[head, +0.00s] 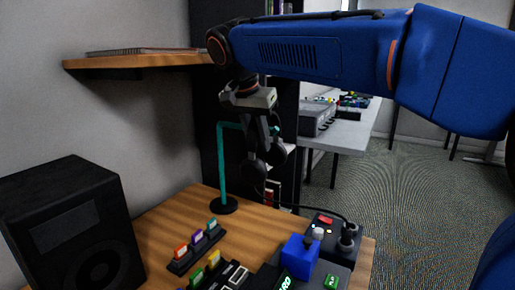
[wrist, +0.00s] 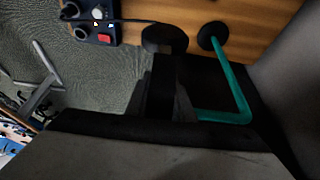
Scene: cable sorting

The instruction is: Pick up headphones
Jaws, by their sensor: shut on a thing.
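My gripper (head: 262,122) is above the table beside the teal stand, pointing down and shut on the dark headphones. The headphones (head: 256,172) hang below the gripper with their round ear cups down, above the table. In the wrist view, one dark ear cup (wrist: 165,39) and the dark band show, and the gripper's grey body fills the lower part. The teal stand (head: 222,165) stands upright on its round black base just left of the headphones; it also shows in the wrist view (wrist: 232,80). Whether the headphones touch the stand is unclear.
A black speaker (head: 72,225) stands at the left. A wooden shelf (head: 140,60) is on the wall. Another desk is behind.

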